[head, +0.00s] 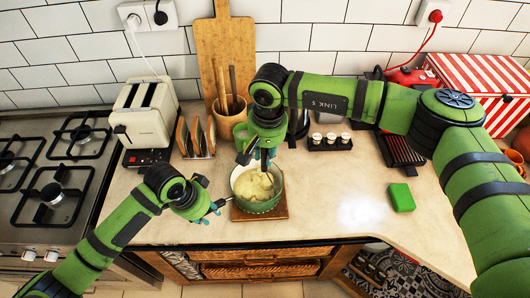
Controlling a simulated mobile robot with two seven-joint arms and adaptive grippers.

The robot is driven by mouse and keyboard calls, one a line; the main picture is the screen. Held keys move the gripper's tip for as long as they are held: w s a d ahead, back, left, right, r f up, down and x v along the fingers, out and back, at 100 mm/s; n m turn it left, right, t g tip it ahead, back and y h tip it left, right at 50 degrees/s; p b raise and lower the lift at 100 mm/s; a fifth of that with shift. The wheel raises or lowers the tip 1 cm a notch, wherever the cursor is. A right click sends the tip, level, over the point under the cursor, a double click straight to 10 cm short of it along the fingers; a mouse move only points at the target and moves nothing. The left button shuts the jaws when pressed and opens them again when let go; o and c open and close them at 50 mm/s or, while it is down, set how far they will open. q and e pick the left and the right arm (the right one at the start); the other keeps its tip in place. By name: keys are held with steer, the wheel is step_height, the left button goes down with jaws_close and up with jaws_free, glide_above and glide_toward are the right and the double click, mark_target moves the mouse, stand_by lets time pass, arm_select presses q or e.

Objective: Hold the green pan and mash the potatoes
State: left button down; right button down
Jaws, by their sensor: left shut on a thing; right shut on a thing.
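The green pan (258,206) stands on a wooden board near the counter's front edge. Pale yellow potatoes (254,186) lie inside it, with a lumpy surface. My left gripper (216,206) is at the pan's left side, shut on the pan's handle, which is mostly hidden by the fingers. My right gripper (264,155) is above the back part of the pan, pointing down and shut on a thin upright tool that looks like the masher (266,166). Its lower end reaches down to the potatoes, and its head cannot be made out.
The wooden board (240,214) lies under the pan. A toaster (143,112), a plate rack (196,137) and a utensil pot (229,108) stand behind left. Small jars (331,139) stand behind right. A green sponge (401,197) lies right, with clear counter around it. A stove (50,170) is left.

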steer(key=shift+w+a, duration=0.1)
steer(key=shift+a, duration=0.05)
steer(key=shift+w+a+r, duration=0.1)
steer(key=shift+w+a, duration=0.2)
steer(key=shift+w, duration=0.15)
steer(key=shift+s+d, duration=0.5)
steer(key=shift+s, duration=0.05)
stand_by(2.3)
steer(key=shift+a, duration=0.15)
steer(key=shift+a, duration=0.1)
